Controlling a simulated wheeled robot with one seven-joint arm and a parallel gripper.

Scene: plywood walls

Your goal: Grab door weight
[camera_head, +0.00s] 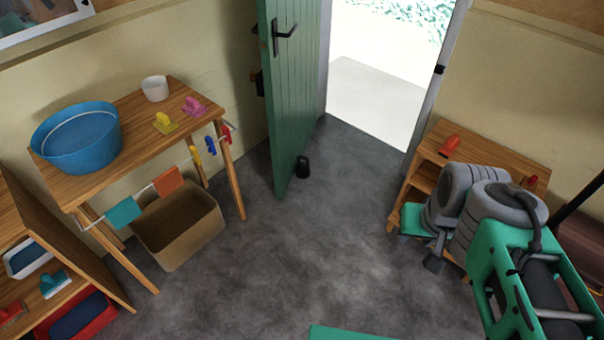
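My gripper (419,250) is at the right, partly hidden by my own grey and green arm. Its two dark tips appear apart, with nothing visible between them. It is well to the right of the weight and nearer to me, not touching it.
A wooden table (142,110) with a blue tub (78,140) stands at the left, a cardboard box (180,225) below it. A low wooden shelf (500,150) stands at the right behind my arm. The floor between is clear. The doorway (375,95) is open.

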